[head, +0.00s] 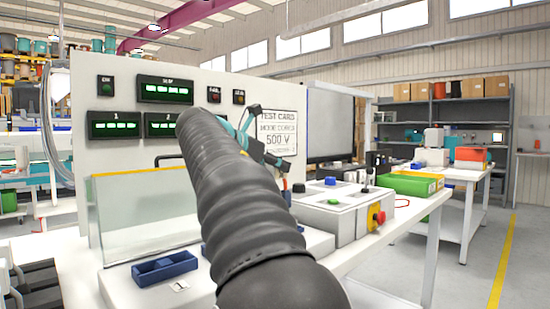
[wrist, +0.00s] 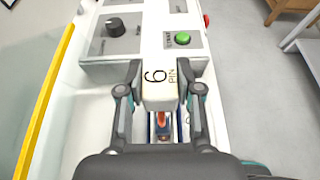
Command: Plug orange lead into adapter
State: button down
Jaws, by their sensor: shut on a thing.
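In the wrist view my gripper (wrist: 160,84) has one finger on each side of a white block marked "6 PIN" (wrist: 157,97) and is shut on it. A small orange piece (wrist: 161,119), perhaps part of the orange lead, shows just below the block, with blue and white parts beside it. I cannot tell whether the orange piece is joined to the block or lies behind it. In the head view my arm covers much of the middle, and the block cannot be made out there. I cannot tell which thing is the adapter.
A grey control box with a green button (wrist: 182,38) and black knob (wrist: 115,28) lies beyond the gripper. In the head view a blue tray (head: 148,281) sits before a clear-walled tank (head: 140,222). A test panel (head: 90,85) stands behind; a green bin (head: 412,185) is at right.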

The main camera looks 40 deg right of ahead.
jog(key=shift+f, duration=0.7)
jog(key=shift+a+p, duration=0.25)
jog(key=shift+p, duration=0.05)
jog(key=shift+d, duration=0.1)
dwell(0.4)
jog(key=shift+f+b, duration=0.75)
jog(key=shift+f, duration=1.05)
jog(key=c, duration=0.7)
grip_release()
